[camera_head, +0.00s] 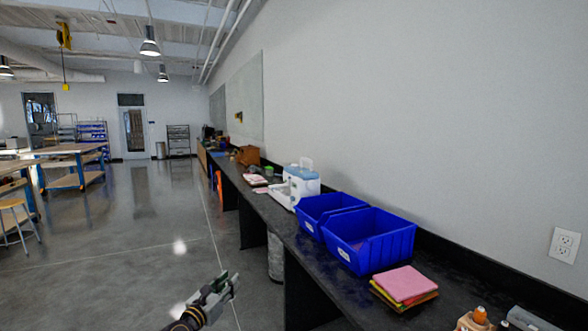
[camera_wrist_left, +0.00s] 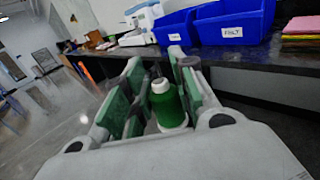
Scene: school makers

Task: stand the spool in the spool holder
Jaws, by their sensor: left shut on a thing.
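My left gripper (camera_head: 222,288) is in front of the dark bench, over the floor, in the head view. In the left wrist view the gripper (camera_wrist_left: 160,78) is shut on a green spool (camera_wrist_left: 168,108) with a white top and a pale base. The spool sits between the green-padded fingers, its top toward the fingertips. In the head view I cannot make out the spool in the gripper. I cannot identify the spool holder for certain in either view. My right gripper is not in view.
On the bench (camera_head: 264,208) are two blue bins (camera_head: 372,243), a stack of coloured sheets (camera_head: 404,286) and a white-and-blue machine (camera_head: 302,183).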

